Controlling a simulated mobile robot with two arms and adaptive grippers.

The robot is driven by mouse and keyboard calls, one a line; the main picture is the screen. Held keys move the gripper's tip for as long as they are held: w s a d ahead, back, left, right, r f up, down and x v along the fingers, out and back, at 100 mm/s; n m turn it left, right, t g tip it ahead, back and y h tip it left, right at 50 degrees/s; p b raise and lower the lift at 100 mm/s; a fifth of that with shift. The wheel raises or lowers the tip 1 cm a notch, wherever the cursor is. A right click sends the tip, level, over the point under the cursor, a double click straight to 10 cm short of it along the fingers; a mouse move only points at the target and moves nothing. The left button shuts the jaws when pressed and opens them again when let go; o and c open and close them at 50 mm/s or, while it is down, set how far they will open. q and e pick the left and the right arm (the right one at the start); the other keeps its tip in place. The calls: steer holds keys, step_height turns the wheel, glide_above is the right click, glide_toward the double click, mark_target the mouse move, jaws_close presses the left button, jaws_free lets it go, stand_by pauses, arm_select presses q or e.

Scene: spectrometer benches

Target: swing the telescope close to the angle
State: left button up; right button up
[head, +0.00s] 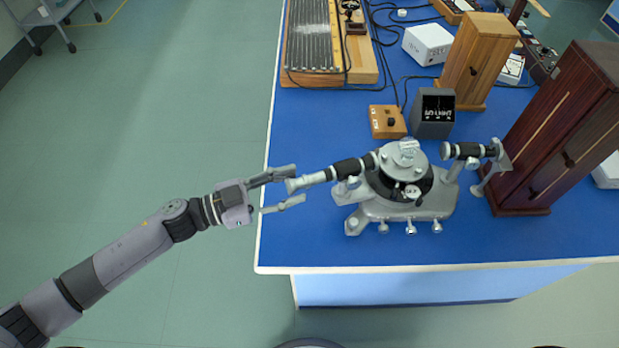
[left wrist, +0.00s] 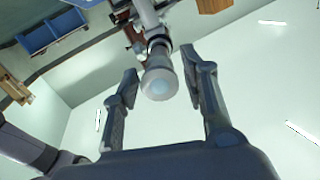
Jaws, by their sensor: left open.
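A grey spectrometer (head: 405,195) stands near the front edge of the blue bench. Its telescope (head: 335,172), a black and silver tube, points left from the round table, with its eyepiece end towards my left gripper. My left gripper (head: 287,188) is open, its fingers reaching over the bench's left edge at the eyepiece end. In the left wrist view the telescope's round end (left wrist: 159,83) shows between the two open fingers (left wrist: 165,95), and no firm contact can be made out. The collimator (head: 468,151) points right. The angle scale cannot be read. My right gripper is not in view.
A dark wooden cabinet (head: 560,130) stands close to the collimator's end. A lamp box (head: 433,115), a small wooden switch box (head: 387,121) and a lighter wooden cabinet (head: 478,60) stand behind. The bench's front left corner (head: 290,250) is clear.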

arm_select(q)
steer(key=v, duration=0.6)
stand_by(0.3)
steer(key=w+a+f+n+t+y, duration=0.3)
steer(key=w+a+f+n+y, duration=0.15)
steer(key=f, duration=0.45)
steer(key=w+a+f+n+t+y, duration=0.3)
steer(key=a+f+y, duration=0.15)
steer(key=f, duration=0.55)
steer(key=s+a+f+n+g+y, duration=0.1)
steer(key=s+a+f+n+y, duration=0.2)
steer(key=f, duration=0.5)
steer(key=s+a+f+n+g+y, duration=0.1)
steer(key=s+a+f+y, duration=0.1)
steer(key=s+a+f, duration=0.45)
steer(key=s+d+f+g+y, duration=0.1)
steer(key=s+f+g, duration=0.2)
steer(key=s+f, duration=0.3)
steer(key=s+d+f+n+g+y, duration=0.1)
steer(key=s+f, duration=0.5)
steer(key=s, duration=1)
steer(key=s+d+f+n+g+y, duration=0.1)
steer(key=s+d+f+g, duration=0.2)
steer(key=s, duration=0.8)
step_height(320, 180, down, 4)
steer(key=shift+f+g, duration=0.15)
steer(key=shift+g, duration=0.95)
